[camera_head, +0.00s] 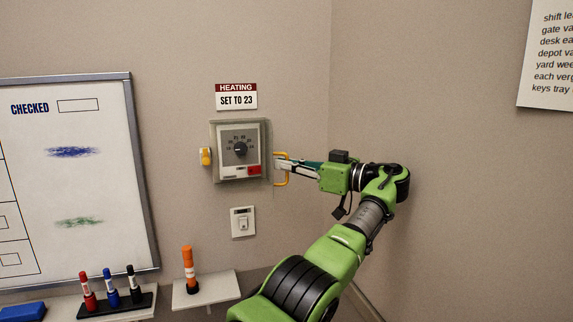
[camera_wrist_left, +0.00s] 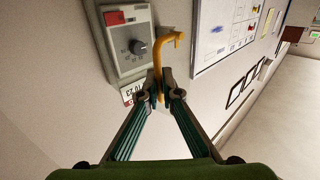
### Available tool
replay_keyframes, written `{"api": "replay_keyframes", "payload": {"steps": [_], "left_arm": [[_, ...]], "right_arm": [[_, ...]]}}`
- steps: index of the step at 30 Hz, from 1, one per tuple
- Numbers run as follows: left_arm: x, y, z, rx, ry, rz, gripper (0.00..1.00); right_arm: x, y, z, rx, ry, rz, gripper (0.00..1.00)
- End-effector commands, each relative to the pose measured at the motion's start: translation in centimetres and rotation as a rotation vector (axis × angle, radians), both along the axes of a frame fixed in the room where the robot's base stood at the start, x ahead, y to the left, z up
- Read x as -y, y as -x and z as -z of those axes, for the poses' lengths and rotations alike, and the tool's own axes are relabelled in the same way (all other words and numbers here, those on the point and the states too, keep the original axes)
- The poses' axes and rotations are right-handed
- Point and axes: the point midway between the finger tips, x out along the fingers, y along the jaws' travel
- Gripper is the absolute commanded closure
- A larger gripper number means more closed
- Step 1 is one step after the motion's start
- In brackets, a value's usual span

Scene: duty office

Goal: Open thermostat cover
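The thermostat (camera_head: 228,144) is a pale box on the wall with a black dial and a red label; it also shows in the left wrist view (camera_wrist_left: 120,58). A clear cover (camera_head: 214,124) lies over it and looks closed. A yellow handle (camera_head: 287,182) stands at the cover's right edge; it shows in the left wrist view (camera_wrist_left: 168,40) too. My left gripper (camera_head: 279,165) is at the handle from the right. Its fingertips (camera_wrist_left: 157,88) come together around the handle's bar. My right gripper is not in view.
A yellow piece (camera_head: 205,156) sits at the cover's left side. A light switch (camera_head: 243,221) is below, a heating sign (camera_head: 236,96) above. A small shelf (camera_head: 218,287) holds an orange-white post (camera_head: 188,268). A whiteboard (camera_head: 110,180) hangs left; a wall corner is close on the right.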

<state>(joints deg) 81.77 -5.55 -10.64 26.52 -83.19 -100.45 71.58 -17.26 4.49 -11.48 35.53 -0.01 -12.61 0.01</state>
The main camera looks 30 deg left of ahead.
Motion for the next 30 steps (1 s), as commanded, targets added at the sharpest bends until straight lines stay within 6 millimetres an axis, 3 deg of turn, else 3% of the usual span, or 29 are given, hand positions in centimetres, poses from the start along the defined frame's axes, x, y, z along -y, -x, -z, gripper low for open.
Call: {"api": "replay_keyframes", "payload": {"steps": [9,11,30], "left_arm": [[0.04,0.0,0.08,-0.004,0.001,-0.001,1.0],[0.04,0.0,0.08,-0.003,0.001,0.0,0.89],[0.0,0.01,0.24,0.0,0.0,0.016,0.89]], "right_arm": [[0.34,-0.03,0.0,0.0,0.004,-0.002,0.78],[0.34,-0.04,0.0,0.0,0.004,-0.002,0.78],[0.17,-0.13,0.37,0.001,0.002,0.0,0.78]]}}
